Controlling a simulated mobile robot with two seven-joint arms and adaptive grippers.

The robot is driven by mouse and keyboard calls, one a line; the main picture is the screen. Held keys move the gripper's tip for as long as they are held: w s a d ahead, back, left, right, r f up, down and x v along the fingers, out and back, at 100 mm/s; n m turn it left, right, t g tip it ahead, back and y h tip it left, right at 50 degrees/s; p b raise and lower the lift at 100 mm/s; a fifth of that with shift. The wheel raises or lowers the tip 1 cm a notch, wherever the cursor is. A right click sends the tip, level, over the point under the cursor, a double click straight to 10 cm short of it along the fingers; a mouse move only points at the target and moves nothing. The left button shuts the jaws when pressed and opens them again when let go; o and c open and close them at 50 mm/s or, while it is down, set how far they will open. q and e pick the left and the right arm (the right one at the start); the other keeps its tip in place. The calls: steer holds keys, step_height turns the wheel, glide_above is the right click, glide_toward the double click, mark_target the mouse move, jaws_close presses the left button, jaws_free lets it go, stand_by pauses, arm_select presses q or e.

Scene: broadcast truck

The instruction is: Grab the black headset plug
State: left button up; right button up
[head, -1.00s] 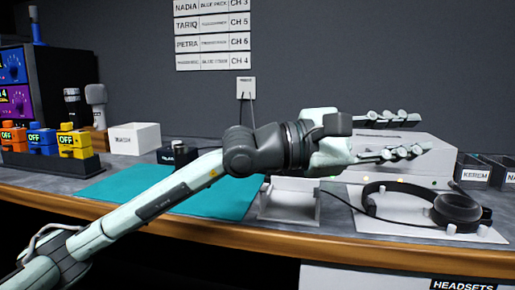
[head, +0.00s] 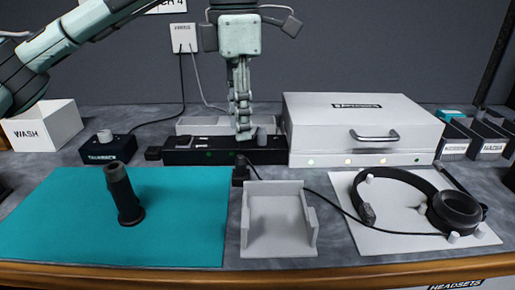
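The black headset plug (head: 240,174) appears as a small dark block at the back left corner of the white cradle (head: 278,247). A thin black cable runs from it to the black headset (head: 455,210) on a white board at the right. My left gripper (head: 243,132) points down from above, over the black strip (head: 205,152) behind the plug. It is apart from the plug, a little above and behind it. I see its fingers edge-on, so their gap is hidden. My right gripper is out of view.
A teal mat (head: 65,215) with a black upright handle-like object (head: 123,195) lies at the left. A black labelled box (head: 107,150) and a white WASH bin (head: 43,126) stand behind it. A large white case (head: 360,118) stands at the back right. The cradle is empty.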

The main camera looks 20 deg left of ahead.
mark_target(240, 156)
arm_select(q)
steer(key=f, duration=0.8)
steer(key=shift+s+a+p, duration=0.15)
steer(key=shift+s+p, duration=0.05)
steer(key=shift+p, duration=0.2)
jaws_close()
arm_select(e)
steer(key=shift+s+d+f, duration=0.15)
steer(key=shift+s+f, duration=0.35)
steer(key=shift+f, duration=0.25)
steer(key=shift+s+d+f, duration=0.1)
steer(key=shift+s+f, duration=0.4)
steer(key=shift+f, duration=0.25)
